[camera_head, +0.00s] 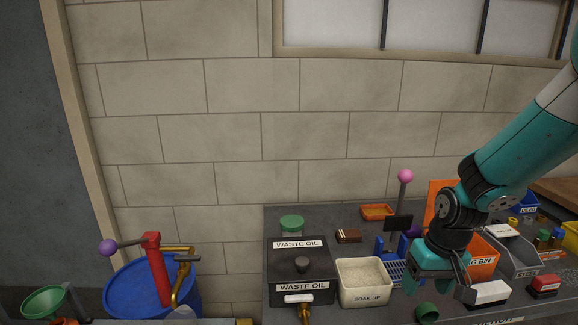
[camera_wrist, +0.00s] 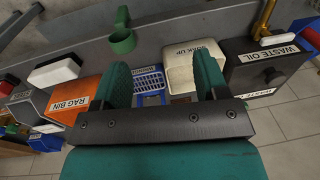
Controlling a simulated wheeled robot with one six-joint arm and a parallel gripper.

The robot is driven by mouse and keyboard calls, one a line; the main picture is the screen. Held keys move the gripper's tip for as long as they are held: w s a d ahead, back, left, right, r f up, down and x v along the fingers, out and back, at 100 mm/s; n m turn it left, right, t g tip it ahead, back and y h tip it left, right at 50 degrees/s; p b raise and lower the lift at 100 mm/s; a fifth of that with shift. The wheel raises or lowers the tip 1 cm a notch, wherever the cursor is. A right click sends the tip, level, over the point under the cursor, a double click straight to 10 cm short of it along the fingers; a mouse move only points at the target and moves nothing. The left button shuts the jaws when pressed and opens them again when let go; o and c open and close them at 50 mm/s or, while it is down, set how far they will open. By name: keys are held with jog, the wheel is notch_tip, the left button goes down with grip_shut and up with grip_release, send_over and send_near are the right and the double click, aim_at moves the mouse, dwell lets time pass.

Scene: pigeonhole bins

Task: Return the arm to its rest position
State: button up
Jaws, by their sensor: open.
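My gripper (camera_head: 438,284) hangs from the teal arm over the right part of the grey bench in the head view. Its jaws point down. In the wrist view the two teal fingers of my gripper (camera_wrist: 160,85) stand wide apart with nothing held between them. Below and beyond them lie a blue rack, the soak-up bin and a green cup. My arm reaches in from the upper right of the head view and is bent at the wrist.
A waste oil box (camera_head: 301,267), a soak-up bin (camera_head: 364,297) and an orange rag bin (camera_head: 484,250) stand on the bench. A green cup (camera_head: 427,312) lies near its front. A white-and-black block (camera_head: 487,293) sits beside my gripper. A pink-topped lever (camera_head: 405,177) rises behind.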

jog(key=s+a+r+n+y, duration=0.1)
jog(key=s+a+r+n, duration=0.2)
jog(key=s+a+r, duration=0.4)
jog(key=s+a+r+n+y, duration=0.2)
jog(key=s+a+r, duration=0.4)
jog(key=s, duration=0.8)
notch_tip(320, 180, up, 3)
jog(key=shift+a+f+n, duration=0.1)
jog(key=shift+a+n, duration=0.3)
jog(key=shift+n, duration=0.5)
jog(key=shift+w, duration=0.1)
jog(key=shift+c, duration=0.2)
